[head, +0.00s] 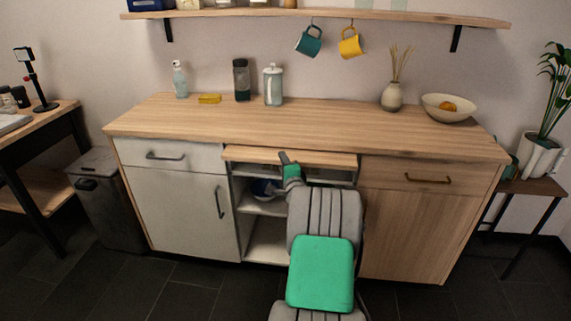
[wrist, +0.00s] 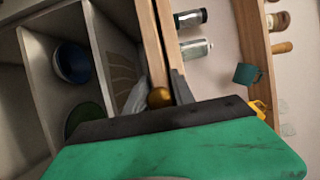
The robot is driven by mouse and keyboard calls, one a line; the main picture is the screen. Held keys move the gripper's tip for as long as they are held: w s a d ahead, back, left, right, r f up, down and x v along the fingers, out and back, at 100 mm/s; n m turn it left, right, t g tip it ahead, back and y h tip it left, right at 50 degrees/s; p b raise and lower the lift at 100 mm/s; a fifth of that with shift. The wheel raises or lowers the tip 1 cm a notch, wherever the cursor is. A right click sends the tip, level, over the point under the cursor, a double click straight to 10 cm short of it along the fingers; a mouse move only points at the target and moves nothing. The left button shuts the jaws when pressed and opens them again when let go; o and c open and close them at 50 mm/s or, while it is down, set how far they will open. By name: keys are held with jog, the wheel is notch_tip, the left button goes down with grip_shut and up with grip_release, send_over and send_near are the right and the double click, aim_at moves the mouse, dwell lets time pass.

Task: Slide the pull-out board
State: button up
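The pull-out board (head: 325,158) is a thin wooden panel under the countertop, above the open middle bay. In the head view it stands out a little past the countertop's front edge. In the wrist view its front edge (wrist: 150,45) runs upright, with a round brass knob (wrist: 160,97) on it. My gripper (head: 285,157) is at the middle of the board's front. In the wrist view its fingers (wrist: 160,90) lie on both sides of the knob, close against it, and appear shut on it. My forearm hides part of the bay and the board's front.
The countertop (head: 320,125) holds a spray bottle, jars, a vase and a bowl (head: 449,107). A drawer (head: 165,156) and a door (head: 185,210) flank the bay on the left; another drawer (head: 425,178) is on the right. A blue bowl (wrist: 74,62) sits in the bay.

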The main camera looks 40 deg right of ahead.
jog(key=o, duration=0.3)
jog(key=shift+o, duration=0.2)
jog(key=shift+s+d, duration=0.1)
jog(key=v, duration=0.7)
jog(key=shift+s+a, duration=0.25)
